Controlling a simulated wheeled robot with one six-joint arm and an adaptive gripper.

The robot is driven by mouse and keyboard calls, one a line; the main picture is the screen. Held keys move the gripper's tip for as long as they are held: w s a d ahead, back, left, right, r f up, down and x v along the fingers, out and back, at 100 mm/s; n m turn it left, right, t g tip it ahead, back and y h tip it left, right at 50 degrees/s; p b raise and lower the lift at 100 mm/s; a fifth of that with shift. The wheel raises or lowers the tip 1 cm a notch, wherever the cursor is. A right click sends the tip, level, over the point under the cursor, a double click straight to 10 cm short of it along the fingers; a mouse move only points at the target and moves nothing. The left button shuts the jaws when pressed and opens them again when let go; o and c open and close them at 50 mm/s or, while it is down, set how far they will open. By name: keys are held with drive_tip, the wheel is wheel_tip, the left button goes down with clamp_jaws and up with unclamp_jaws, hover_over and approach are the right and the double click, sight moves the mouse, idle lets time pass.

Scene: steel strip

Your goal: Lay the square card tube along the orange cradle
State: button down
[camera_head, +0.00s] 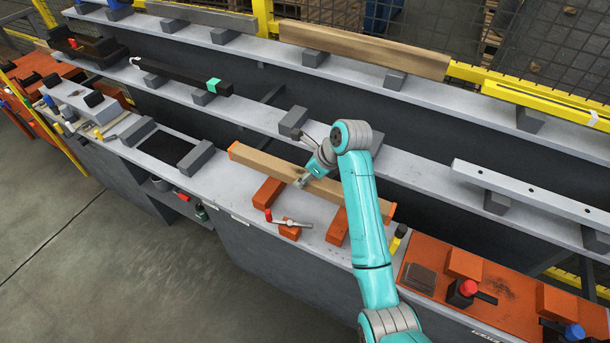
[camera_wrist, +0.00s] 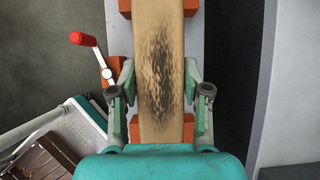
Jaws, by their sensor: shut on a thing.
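The square card tube (camera_head: 265,164) is a long brown beam with orange ends, running from upper left to lower right in the head view. In the wrist view the tube (camera_wrist: 158,30) runs up the middle, with a dark scuffed patch. The orange cradle is two blocks, a left one (camera_head: 268,193) and a right one (camera_head: 338,227). The tube lies over both, in line with them. Whether it touches them I cannot tell. My gripper (camera_head: 303,180) is shut on the tube near its middle; in the wrist view its fingers (camera_wrist: 160,88) flank the tube.
A red-handled toggle clamp (camera_head: 290,222) on an orange block stands at the front, between the cradle blocks. Grey rests (camera_head: 195,158) and a dark recess are to the left. An orange tray (camera_head: 420,258) with blocks is at the right. A black bar (camera_head: 180,77) lies behind.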

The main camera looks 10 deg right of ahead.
sight(322, 182)
drive_tip(key=shift+f, duration=3.95)
drive_tip(key=shift+f, duration=0.3)
drive_tip(key=shift+c, duration=2.2)
unclamp_jaws()
drive_tip(key=v, duration=1.2)
